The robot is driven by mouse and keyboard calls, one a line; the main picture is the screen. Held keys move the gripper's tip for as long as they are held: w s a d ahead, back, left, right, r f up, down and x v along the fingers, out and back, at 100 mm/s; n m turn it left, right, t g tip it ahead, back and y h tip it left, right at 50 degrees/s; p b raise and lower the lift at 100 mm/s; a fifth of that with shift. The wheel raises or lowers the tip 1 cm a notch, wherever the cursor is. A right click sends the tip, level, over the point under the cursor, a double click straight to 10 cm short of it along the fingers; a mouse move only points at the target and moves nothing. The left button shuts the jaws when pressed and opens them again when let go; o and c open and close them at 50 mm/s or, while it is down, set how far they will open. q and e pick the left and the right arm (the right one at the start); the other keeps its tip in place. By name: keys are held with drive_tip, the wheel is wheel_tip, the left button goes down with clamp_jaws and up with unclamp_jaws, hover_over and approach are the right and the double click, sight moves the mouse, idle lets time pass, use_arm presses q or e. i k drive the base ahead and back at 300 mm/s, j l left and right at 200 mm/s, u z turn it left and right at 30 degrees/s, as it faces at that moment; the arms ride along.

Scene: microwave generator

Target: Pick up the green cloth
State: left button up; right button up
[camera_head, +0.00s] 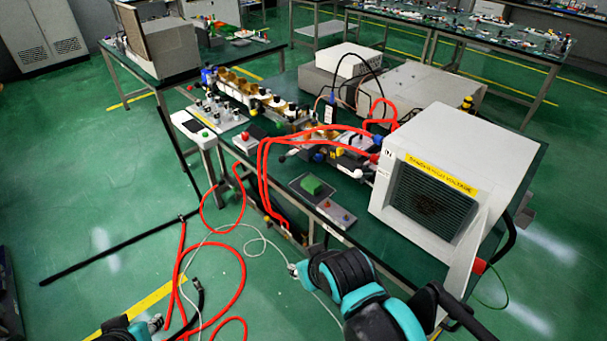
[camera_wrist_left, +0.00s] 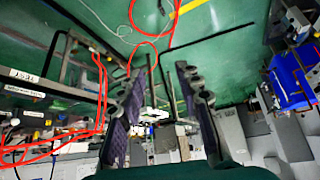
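My left arm shows only at the bottom left of the head view, well away from the cloth. In the left wrist view, my left gripper (camera_wrist_left: 158,100) has two dark fingers apart, with nothing seen held between them. I cannot make out the cloth in that view. My right arm (camera_head: 365,298) comes in at the bottom right, in front of the bench and below the cloth. Its fingers cannot be made out.
A white microwave generator box (camera_head: 430,190) with a yellow label stands right of the cloth. Red hoses (camera_head: 265,170) loop over the bench edge to the floor. A grey plate with a red button (camera_head: 335,213) lies beside the cloth's plate. Open green floor lies left.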

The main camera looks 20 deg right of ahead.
sight(310, 184)
drive_tip(key=i+z, duration=0.2)
drive_tip(key=z, duration=0.15)
drive_tip(key=i+z, duration=0.15)
drive_tip(key=z, duration=0.25)
drive_tip(key=i+j+z, duration=0.15)
drive_tip(key=z, duration=0.2)
drive_tip(key=i+z, duration=0.15)
drive_tip(key=z, duration=0.2)
drive_tip(key=i+j+z, duration=0.1)
drive_tip(key=z, duration=0.3)
drive_tip(key=i+j+z, duration=0.15)
drive_tip(key=z, duration=0.2)
drive_tip(key=i+j, duration=0.05)
drive_tip(key=i, duration=0.05)
